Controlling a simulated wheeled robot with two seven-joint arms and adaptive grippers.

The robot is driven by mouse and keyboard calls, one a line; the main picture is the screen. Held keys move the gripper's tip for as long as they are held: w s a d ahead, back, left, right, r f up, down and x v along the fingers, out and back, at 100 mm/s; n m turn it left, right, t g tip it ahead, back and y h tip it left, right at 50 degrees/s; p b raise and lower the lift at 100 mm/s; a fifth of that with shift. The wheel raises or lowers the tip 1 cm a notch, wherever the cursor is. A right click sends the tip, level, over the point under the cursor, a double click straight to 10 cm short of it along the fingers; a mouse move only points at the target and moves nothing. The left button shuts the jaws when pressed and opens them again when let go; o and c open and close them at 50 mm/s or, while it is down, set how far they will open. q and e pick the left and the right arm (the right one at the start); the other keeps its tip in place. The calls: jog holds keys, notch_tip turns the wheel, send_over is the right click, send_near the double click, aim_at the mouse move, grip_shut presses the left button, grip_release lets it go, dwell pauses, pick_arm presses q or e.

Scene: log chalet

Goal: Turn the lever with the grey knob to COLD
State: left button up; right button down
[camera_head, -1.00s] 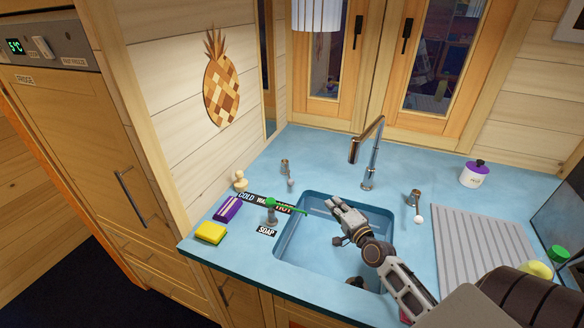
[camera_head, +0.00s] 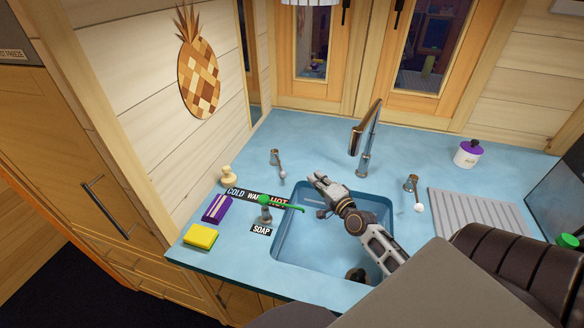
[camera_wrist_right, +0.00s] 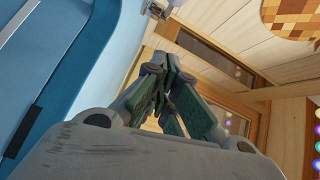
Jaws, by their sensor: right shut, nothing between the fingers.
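The lever with the grey knob (camera_head: 282,174) stands on the blue counter behind the sink's back left corner, its handle tipped toward the front. A black strip (camera_head: 236,192) reading COLD, WARM, HOT lies in front of it, partly behind the soap pump. My right gripper (camera_head: 312,180) is shut and empty above the sink's back left edge, right of the grey knob and apart from it. Its closed fingers (camera_wrist_right: 165,92) fill the middle of the right wrist view, where I cannot make out the lever. My left gripper is not in view.
A soap pump (camera_head: 266,212) with a green spout stands left of the sink (camera_head: 283,240). The tap (camera_head: 364,150) and a white-knobbed lever (camera_head: 412,184) stand to the right.

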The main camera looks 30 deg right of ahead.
aim_at(278, 163)
jog(key=shift+w, duration=0.25)
jog(key=shift+w+d+f+p, duration=0.15)
jog(key=shift+w+p, duration=0.25)
jog(key=shift+w, duration=2)
jog(key=shift+w+d+f+p, duration=0.1)
jog(key=shift+w+p, duration=0.25)
jog(key=shift+w, duration=2.05)
jog(key=shift+w+a+f+p, duration=0.1)
jog(key=shift+w+a+p, duration=0.1)
jog(key=shift+a, duration=0.2)
jog(key=shift+w+a+f+p, duration=0.1)
jog(key=shift+a+p, duration=0.05)
jog(key=shift+a, duration=0.2)
jog(key=shift+w+a+f+p, duration=0.1)
jog(key=shift+w+a+p, duration=0.1)
jog(key=shift+a, duration=0.35)
jog(key=shift+w+a+f+p, duration=0.1)
jog(key=shift+a+p, duration=0.05)
jog(key=shift+a, duration=0.4)
jog(key=shift+a, duration=0.15)
